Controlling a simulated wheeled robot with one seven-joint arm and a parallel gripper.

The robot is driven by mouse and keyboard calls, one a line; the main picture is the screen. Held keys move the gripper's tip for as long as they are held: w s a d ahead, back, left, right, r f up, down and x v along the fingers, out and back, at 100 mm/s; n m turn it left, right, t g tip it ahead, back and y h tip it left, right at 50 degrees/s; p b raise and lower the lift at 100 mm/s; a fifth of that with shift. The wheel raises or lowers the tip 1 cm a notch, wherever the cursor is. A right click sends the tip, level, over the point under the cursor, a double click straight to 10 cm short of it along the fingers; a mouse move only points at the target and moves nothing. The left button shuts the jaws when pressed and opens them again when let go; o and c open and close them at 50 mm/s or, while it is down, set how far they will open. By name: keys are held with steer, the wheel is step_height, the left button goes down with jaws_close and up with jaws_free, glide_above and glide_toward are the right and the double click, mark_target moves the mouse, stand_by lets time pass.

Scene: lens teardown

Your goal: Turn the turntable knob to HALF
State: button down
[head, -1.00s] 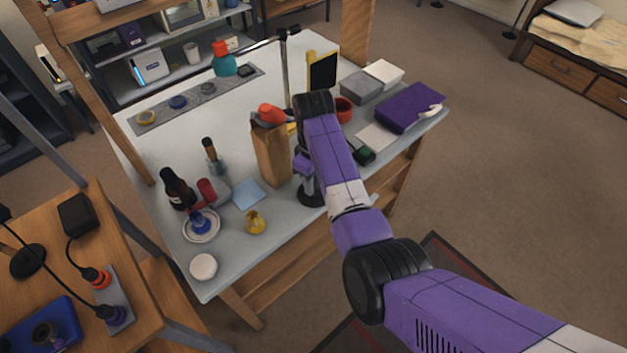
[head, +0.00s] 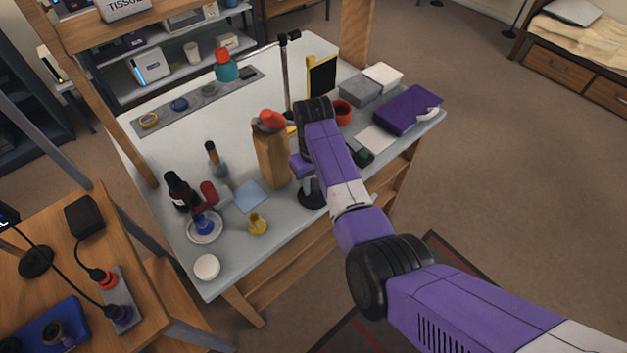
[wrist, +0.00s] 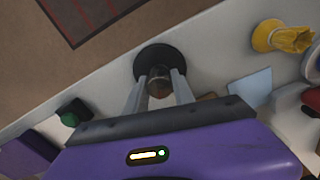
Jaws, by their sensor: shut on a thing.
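The turntable (head: 312,200) is a round black base near the front edge of the workbench, partly hidden by my arm. It also shows in the wrist view (wrist: 148,57) as a black disc by the bench edge. A small brownish cylinder, seemingly the turntable knob (wrist: 159,87), stands between my fingertips. My gripper (wrist: 160,82) points down and is shut on it, one finger on each side. In the head view my gripper (head: 309,181) is low over the base, mostly covered by my own arm. No HALF mark or pointer is readable.
A tall brown paper bag (head: 271,158) stands close left of my gripper. A green-topped object (wrist: 72,116) and a purple case (head: 408,110) lie to the arm's other side.

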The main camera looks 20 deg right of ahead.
mark_target(314, 182)
steer(key=m+p, duration=0.1)
steer(key=m, duration=0.5)
steer(key=shift+r+p, duration=0.1)
steer(key=shift+p, duration=0.2)
steer(key=m, duration=0.5)
steer(key=shift+m+p, duration=0.35)
steer(key=shift+m, duration=0.05)
steer(key=c, duration=1.1)
jaws_free()
steer(key=shift+o, duration=0.2)
step_height(314, 182, up, 8)
steer(key=shift+f+b, duration=0.15)
steer(key=shift+b, duration=0.15)
